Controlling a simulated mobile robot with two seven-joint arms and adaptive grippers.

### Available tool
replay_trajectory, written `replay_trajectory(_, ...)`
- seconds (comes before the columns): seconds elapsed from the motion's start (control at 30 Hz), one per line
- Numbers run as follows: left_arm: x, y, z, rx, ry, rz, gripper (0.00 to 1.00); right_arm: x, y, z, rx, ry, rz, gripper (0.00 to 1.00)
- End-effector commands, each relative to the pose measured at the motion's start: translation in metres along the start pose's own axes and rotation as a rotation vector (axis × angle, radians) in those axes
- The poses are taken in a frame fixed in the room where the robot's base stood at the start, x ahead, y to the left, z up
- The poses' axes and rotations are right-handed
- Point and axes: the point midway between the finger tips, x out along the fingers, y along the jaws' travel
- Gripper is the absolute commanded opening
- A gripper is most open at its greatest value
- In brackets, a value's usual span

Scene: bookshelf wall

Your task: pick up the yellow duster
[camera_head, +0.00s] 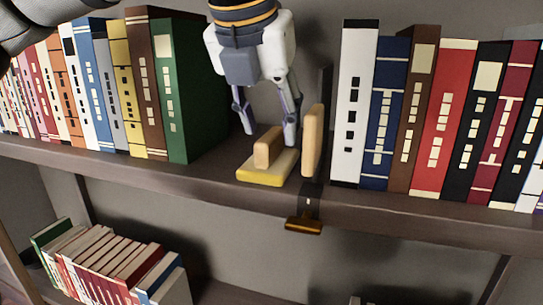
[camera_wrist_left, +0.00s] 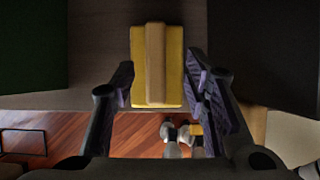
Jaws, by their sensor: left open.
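The yellow duster (camera_head: 263,168) lies on the upper shelf in the gap between two rows of books, its yellow pad down and its tan block handle up. It also shows in the left wrist view (camera_wrist_left: 173,95), between the fingers and farther off than they are. My left gripper (camera_head: 270,136) is open and empty, pointing down just above the duster. Its two fingers are spread to either side of the handle, and I see no contact. My right gripper is in neither view.
A green book (camera_head: 190,90) ends the left row; a white book (camera_head: 353,105) begins the right row. A tan upright block (camera_head: 312,140) stands close to the right finger. A dark clamp with a brass end (camera_head: 304,224) sits on the shelf edge (camera_head: 220,187). More books (camera_head: 105,265) stand below.

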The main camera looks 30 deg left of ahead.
Motion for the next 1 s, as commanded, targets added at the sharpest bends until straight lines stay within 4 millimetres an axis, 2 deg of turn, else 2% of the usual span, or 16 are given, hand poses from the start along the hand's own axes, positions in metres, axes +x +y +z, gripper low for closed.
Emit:
replay_trajectory(0.1, 0.024, 0.004, 0.001, 0.000, 0.004, 0.000, 0.42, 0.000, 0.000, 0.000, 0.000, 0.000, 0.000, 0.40)
replay_trajectory(0.2, 0.035, 0.004, 0.001, 0.000, 0.002, 0.000, 0.42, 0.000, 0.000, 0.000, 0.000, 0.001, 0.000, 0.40)
replay_trajectory(0.43, 0.037, 0.004, 0.002, 0.000, -0.001, 0.000, 0.42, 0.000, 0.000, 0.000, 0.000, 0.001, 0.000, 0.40)
replay_trajectory(0.6, 0.037, 0.004, 0.002, 0.000, 0.000, 0.000, 0.03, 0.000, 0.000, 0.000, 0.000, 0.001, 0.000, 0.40)
replay_trajectory(0.63, 0.037, 0.004, 0.002, 0.000, 0.000, 0.000, 0.00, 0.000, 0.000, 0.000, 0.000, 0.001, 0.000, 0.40)
replay_trajectory(1.0, 0.034, 0.004, 0.004, -0.001, -0.001, 0.000, 0.00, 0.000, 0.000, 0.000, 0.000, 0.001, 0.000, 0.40)
